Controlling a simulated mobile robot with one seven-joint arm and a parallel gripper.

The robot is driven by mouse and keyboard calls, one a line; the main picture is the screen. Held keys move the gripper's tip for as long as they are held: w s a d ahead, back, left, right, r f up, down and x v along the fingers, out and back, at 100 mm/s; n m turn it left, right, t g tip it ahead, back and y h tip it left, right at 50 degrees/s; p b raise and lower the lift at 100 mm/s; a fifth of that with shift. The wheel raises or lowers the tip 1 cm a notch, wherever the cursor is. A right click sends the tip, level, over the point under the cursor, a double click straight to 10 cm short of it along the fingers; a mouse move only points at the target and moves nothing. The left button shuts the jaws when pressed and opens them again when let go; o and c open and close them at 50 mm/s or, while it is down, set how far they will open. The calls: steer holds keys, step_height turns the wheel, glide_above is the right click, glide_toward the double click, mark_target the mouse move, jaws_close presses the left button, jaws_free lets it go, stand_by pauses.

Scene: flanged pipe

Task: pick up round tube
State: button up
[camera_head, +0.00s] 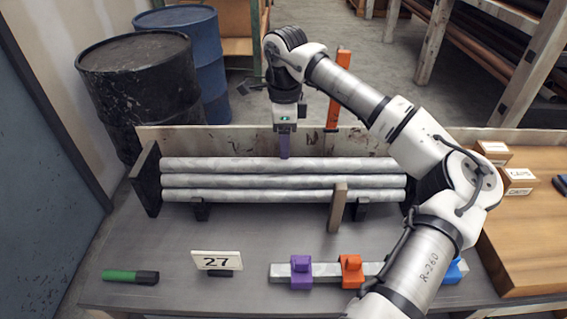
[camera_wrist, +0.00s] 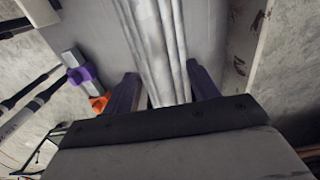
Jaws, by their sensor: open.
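Several long grey-white round tubes (camera_head: 240,181) lie side by side, stacked in a rack near the back of the table. A short wooden post (camera_head: 338,207) stands in front of them, and a dark plate (camera_head: 147,180) closes the left end. My gripper (camera_head: 284,152) points down at the top tube, its purple finger close to the tube's upper edge; contact cannot be told. In the wrist view, the tubes (camera_wrist: 158,45) run between the two purple fingers of my gripper (camera_wrist: 163,88). The fingers are apart and hold nothing.
A grey bar (camera_head: 322,269) with purple and orange clamps lies in front, with a number 27 sign (camera_head: 217,261) and a green marker (camera_head: 130,276). Small boxes (camera_head: 518,181) sit at right. A low wooden board (camera_head: 220,140) stands behind the rack. Barrels (camera_head: 140,80) stand beyond.

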mark_target(284, 165)
steer(key=shift+s+a+f+p, duration=0.15)
steer(key=shift+f+p, duration=0.25)
steer(key=shift+f, duration=1)
steer(key=shift+s+f+p, duration=0.15)
steer(key=shift+f+p, duration=0.25)
steer(key=shift+f, duration=1)
jaws_close()
